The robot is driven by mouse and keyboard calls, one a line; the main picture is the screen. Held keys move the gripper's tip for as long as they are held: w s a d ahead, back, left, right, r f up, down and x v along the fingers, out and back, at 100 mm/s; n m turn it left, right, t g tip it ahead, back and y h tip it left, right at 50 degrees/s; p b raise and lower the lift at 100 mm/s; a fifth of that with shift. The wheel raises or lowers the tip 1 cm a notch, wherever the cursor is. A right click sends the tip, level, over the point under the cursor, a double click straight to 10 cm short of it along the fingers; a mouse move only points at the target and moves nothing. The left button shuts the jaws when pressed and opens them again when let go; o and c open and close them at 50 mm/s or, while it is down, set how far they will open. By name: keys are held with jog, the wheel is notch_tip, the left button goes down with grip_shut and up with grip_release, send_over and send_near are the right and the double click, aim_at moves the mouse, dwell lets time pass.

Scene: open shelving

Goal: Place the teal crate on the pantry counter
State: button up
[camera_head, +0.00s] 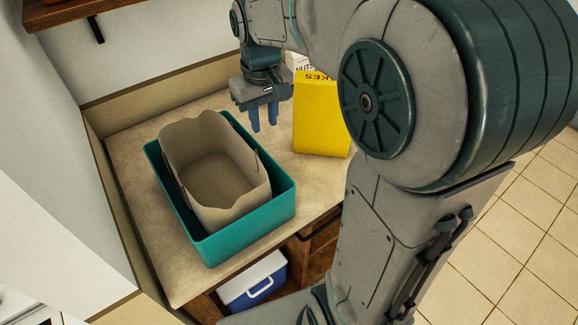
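The teal crate (238,238) rests on the pantry counter (134,170), towards its front edge. A beige bin (181,141) with a wavy rim sits inside the crate and looks empty. My gripper (264,118) hangs above the counter behind and to the right of the crate, apart from it. Its two blue fingers point down. A gap shows between them, and nothing is seen held there. The far right part of the counter is hidden behind my arm.
A yellow box (322,112) stands on the counter to the right of my gripper, with a white package (297,61) behind it. A blue and white cooler (254,283) is below the counter. A wooden shelf (75,10) is on the wall above. Tiled floor (520,235) lies to the right.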

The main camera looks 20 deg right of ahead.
jog(key=s+f+m+t, duration=0.1)
jog(key=s+f, duration=0.1)
jog(key=s, duration=0.5)
jog(key=s+d+f+m+t, duration=0.1)
jog(key=s+f, duration=0.1)
jog(key=s, duration=0.6)
jog(key=shift+s+d, duration=0.15)
jog(key=shift+s, duration=0.1)
jog(key=shift+f, duration=0.1)
